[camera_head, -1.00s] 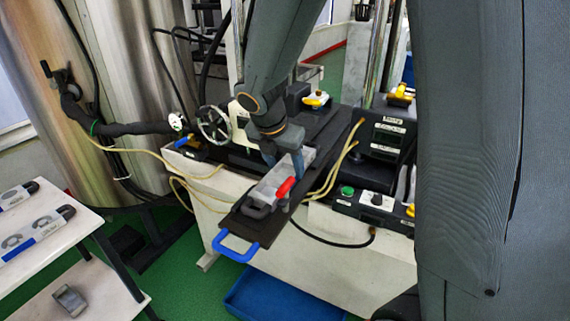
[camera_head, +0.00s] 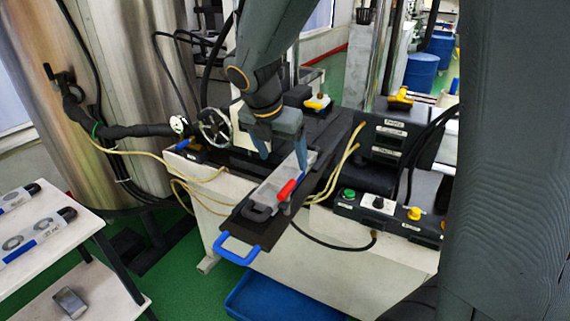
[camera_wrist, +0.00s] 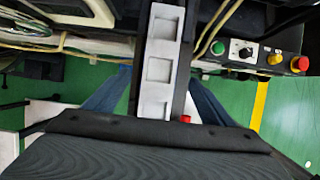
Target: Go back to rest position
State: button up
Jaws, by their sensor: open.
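My gripper (camera_head: 284,152) is open and empty, above the far part of the grey mould (camera_head: 272,193) in the head view. The mould lies on a dark sliding plate (camera_head: 243,232) with a blue handle (camera_head: 237,250) at its near end. A red-gripped lever (camera_head: 287,190) sits beside the mould. In the wrist view the mould (camera_wrist: 160,48) runs between the spread blue-grey fingers of my gripper (camera_wrist: 160,100), with square cavities showing. Its lower end is hidden by a dark part of my arm.
A handwheel (camera_head: 214,127) and a hose are at left. A white shelf (camera_head: 45,250) holding parts stands at lower left. A blue bin (camera_head: 275,298) lies on the green floor.

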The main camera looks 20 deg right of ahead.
jog(key=shift+v, duration=1.05)
